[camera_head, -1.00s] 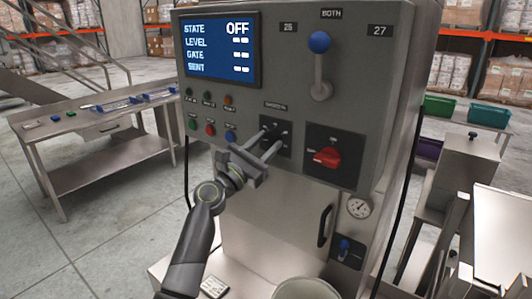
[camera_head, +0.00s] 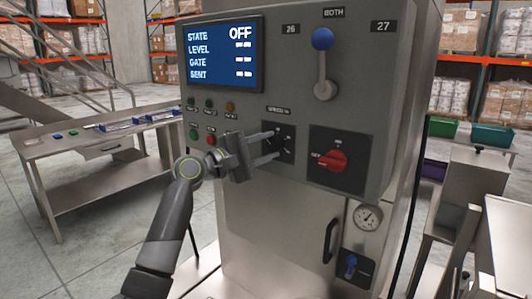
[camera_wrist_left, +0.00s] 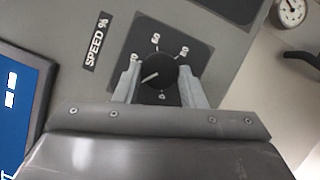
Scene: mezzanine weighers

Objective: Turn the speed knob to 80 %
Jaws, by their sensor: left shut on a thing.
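The speed knob (camera_wrist_left: 158,73) is a round black dial with a white pointer line, under the label "SPEED %". In the left wrist view the pointer aims to the lower left; the scale numbers around it are too small to read surely. My left gripper (camera_wrist_left: 160,80) has one finger on each side of the knob and is shut on it. In the head view my left gripper (camera_head: 276,144) reaches from the left to the black speed plate (camera_head: 287,131), where the knob is hard to make out. My right gripper is not in view.
The display (camera_head: 222,53) reads STATE OFF. A red rotary switch (camera_head: 334,160) sits right of the speed plate, a blue-balled lever (camera_head: 323,62) above it. Small buttons (camera_head: 210,140) lie close to my left gripper. A gauge (camera_head: 367,217) and door handle (camera_head: 329,240) are below.

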